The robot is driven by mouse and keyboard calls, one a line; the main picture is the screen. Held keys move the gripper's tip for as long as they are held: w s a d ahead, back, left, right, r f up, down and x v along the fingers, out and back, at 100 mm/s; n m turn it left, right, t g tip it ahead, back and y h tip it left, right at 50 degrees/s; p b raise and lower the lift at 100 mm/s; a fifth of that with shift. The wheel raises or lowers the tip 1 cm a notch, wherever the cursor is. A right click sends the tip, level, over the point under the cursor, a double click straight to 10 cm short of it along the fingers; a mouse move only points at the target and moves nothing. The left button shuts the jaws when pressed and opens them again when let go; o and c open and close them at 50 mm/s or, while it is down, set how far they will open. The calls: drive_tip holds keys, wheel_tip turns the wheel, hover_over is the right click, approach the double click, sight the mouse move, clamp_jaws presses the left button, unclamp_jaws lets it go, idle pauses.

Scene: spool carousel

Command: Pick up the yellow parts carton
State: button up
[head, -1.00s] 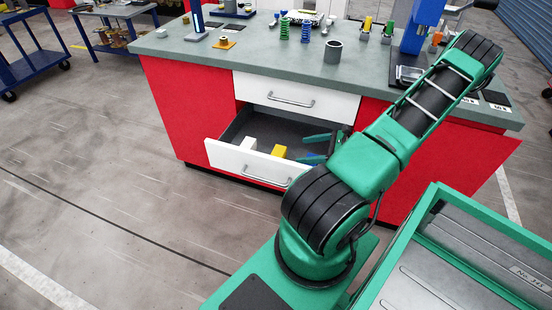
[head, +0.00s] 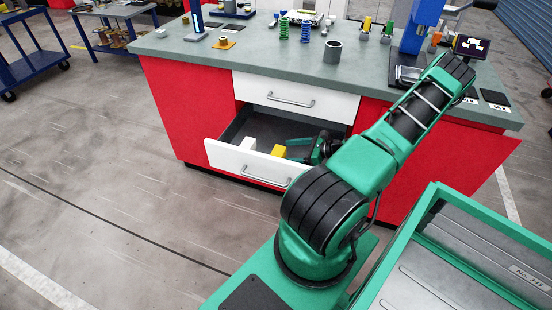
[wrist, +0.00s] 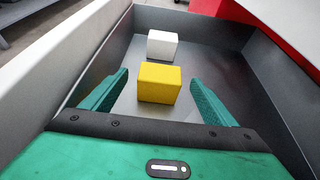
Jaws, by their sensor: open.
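The yellow parts carton (wrist: 159,83) sits on the floor of the open lower drawer (head: 238,160). In the head view the carton (head: 279,150) shows just behind the drawer's white front, to the right of a white carton. My gripper (wrist: 157,92) is open and empty, with its green fingers on either side of the yellow carton in the wrist view and apart from it. In the head view my gripper (head: 303,147) is inside the drawer, to the right of the carton. The carton's far side is hidden.
A white carton (wrist: 162,45) stands beyond the yellow one in the drawer; it also shows in the head view (head: 249,143). The drawer's walls (wrist: 262,75) stand close around. The closed upper drawer (head: 290,96) and worktop (head: 265,62) are above.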

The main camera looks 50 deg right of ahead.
drive_tip(key=shift+x, duration=1.05)
drive_tip(key=c, duration=1.3)
drive_tip(key=shift+r, duration=0.1)
drive_tip(key=shift+r, duration=0.1)
